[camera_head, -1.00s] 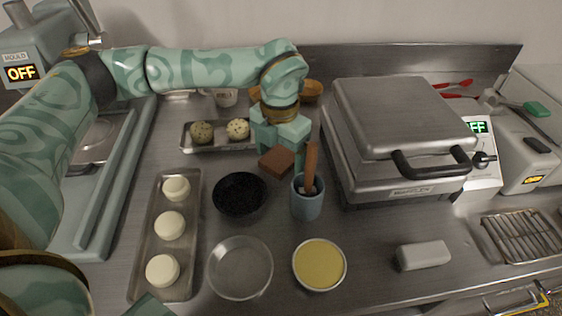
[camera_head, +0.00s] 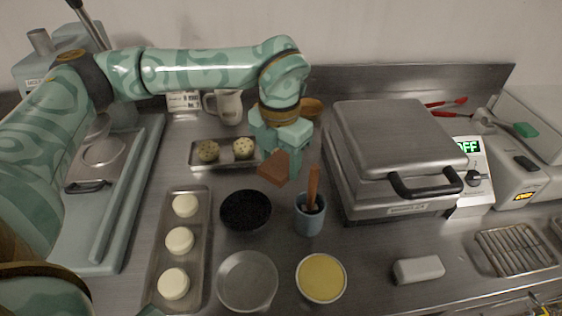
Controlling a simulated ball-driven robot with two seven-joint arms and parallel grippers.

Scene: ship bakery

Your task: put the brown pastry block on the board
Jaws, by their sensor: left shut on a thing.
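My left gripper (camera_head: 285,152) is shut on the brown pastry block (camera_head: 273,168). The block is a small dark-brown piece, tilted, with its lower part showing below the jaws. It is held above the counter, behind the blue-grey pot and right of the tray with two speckled dough balls. A tan, rounded wooden-looking thing (camera_head: 311,107) shows partly behind the gripper; I cannot tell whether it is the board. No other board is clearly visible. My right gripper is not in view.
The pot (camera_head: 309,220) holds an upright wooden handle close to the block. A black bowl (camera_head: 245,211) stands left of it, a waffle maker (camera_head: 395,140) to the right. A white jug (camera_head: 229,107) stands behind the speckled-dough tray (camera_head: 199,165). Bare counter (camera_head: 375,250) lies in front of the waffle maker.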

